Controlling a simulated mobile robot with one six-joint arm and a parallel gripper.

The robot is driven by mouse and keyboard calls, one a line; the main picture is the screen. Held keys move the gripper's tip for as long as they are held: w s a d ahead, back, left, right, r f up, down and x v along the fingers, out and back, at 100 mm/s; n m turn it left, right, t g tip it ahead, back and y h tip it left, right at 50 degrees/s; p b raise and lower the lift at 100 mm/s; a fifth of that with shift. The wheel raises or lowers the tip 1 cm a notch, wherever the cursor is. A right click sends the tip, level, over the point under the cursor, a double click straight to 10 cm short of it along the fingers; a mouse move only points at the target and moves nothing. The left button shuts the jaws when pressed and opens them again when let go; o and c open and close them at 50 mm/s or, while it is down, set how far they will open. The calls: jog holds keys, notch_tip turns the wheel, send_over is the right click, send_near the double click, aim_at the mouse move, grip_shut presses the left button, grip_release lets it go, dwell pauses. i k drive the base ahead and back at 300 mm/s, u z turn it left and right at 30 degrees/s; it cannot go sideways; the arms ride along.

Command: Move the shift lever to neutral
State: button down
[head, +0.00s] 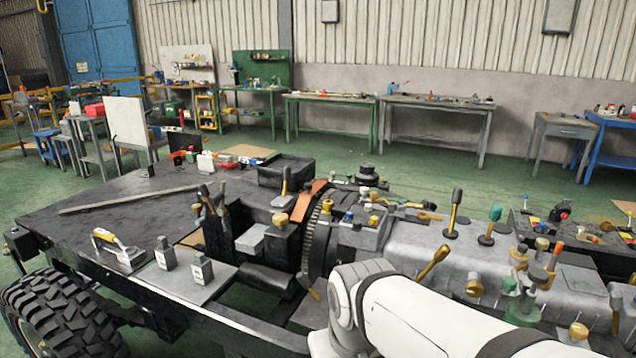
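Several levers stand on the chassis, and I cannot tell which one is the shift lever. One upright lever with a black knob (457,195) and brass shaft stands on the grey housing right of centre. A lever with a green knob (495,212) stands just right of it, tilted. Two lever handles (210,198) stand side by side farther left. No gear markings are readable. My white arm crosses the lower right; my gripper is not in view.
The chassis deck (120,205) carries a long bar (130,198), a yellow-handled tool (118,248) and two small grey blocks (165,253). A large tyre (60,315) is at lower left. Workbenches (435,105) line the back wall. Green floor lies clear between.

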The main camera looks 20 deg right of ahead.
aim_at(457, 193)
jog(key=z, duration=1.1)
jog(key=k, duration=0.45)
jog(key=u, duration=0.2)
jog(key=i, duration=1.15)
jog(key=z, duration=0.45)
